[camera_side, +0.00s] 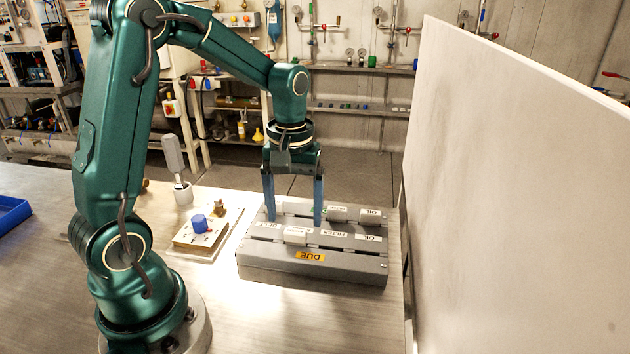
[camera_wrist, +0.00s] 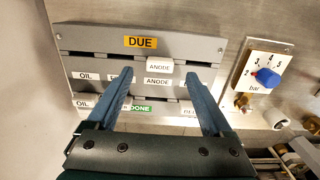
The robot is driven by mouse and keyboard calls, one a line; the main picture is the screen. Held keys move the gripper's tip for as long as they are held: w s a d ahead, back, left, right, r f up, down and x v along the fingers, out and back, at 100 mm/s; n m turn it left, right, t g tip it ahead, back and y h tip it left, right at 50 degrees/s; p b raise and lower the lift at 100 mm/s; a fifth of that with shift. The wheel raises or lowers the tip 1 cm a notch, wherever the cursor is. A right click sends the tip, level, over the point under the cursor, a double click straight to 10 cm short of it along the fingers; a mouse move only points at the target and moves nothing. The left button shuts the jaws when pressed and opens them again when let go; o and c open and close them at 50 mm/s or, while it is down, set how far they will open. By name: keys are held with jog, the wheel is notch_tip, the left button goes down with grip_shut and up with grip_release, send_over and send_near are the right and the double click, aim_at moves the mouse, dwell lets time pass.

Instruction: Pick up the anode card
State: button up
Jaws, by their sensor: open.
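The anode card (camera_wrist: 159,66) is a small white card marked ANODE, standing in the slot nearest the yellow DUE label of a grey card box (camera_wrist: 190,46). In the side view, the card (camera_side: 297,235) stands up from the front slot of the box (camera_side: 350,268). My gripper (camera_side: 294,221) points down over the box, with its blue fingers apart. In the wrist view, the fingertips (camera_wrist: 158,74) lie left and right of the ANODE column, with nothing between them gripped. Whether they touch the box top is unclear.
Other cards (camera_side: 337,213) stand in the rear row near a green DONE label (camera_wrist: 137,108). A panel with a blue knob (camera_side: 199,223) lies left of the box. A tall pale panel (camera_side: 510,190) stands close on the right. A blue tray (camera_side: 12,213) sits far left.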

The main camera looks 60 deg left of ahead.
aim_at(295, 231)
jog(key=shift+f, duration=1.95)
jog(key=c, duration=1.3)
jog(key=shift+r, duration=0.1)
